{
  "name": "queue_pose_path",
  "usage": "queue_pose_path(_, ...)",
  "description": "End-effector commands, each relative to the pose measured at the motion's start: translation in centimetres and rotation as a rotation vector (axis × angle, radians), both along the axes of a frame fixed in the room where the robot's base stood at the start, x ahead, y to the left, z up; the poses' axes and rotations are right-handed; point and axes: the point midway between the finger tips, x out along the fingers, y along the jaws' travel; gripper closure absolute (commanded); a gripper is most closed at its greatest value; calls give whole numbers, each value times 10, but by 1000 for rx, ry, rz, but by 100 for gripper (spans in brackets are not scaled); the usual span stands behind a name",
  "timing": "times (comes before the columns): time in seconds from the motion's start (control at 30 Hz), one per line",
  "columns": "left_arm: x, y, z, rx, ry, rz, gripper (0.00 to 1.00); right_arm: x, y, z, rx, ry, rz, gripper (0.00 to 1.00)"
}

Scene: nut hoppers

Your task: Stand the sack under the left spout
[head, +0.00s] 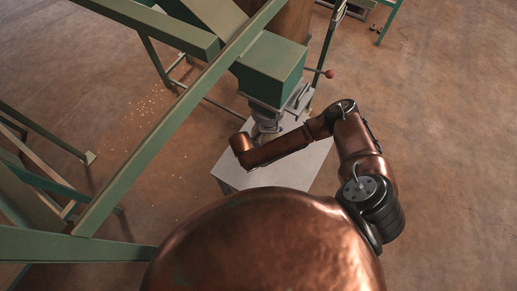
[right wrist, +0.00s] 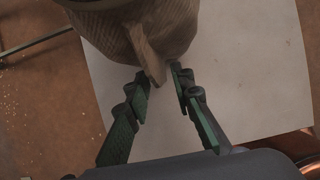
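The tan woven sack (right wrist: 160,30) is at the top of the right wrist view, with its dark mouth cut off by the frame edge. A pointed ear of the sack hangs towards my right gripper (right wrist: 160,72). The fingertips are on either side of this ear, with a narrow gap visible on its right, so they look open around it. My left gripper is not in view.
A pale platform (head: 305,165) lies under the spout; it fills much of the right wrist view (right wrist: 235,85). A red-knobbed lever (head: 329,74) sticks out beside the hopper. Green frame beams (head: 165,125) cross the left side.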

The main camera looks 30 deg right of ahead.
Motion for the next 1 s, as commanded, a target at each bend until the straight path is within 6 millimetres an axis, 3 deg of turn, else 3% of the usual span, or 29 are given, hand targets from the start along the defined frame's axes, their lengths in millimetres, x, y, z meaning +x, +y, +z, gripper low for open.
queue_pose_path(0.03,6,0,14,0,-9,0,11,0,2,14,0,-3,-1,78)
queue_pose_path(0.3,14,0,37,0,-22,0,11,-35,61,8,2,0,3,78)
queue_pose_path(0.5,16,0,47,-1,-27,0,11,-53,90,6,0,0,1,78)
queue_pose_path(0.7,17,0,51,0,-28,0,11,-61,103,4,-1,-1,0,78)
queue_pose_path(1.0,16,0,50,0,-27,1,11,-62,105,4,-1,-1,0,78)
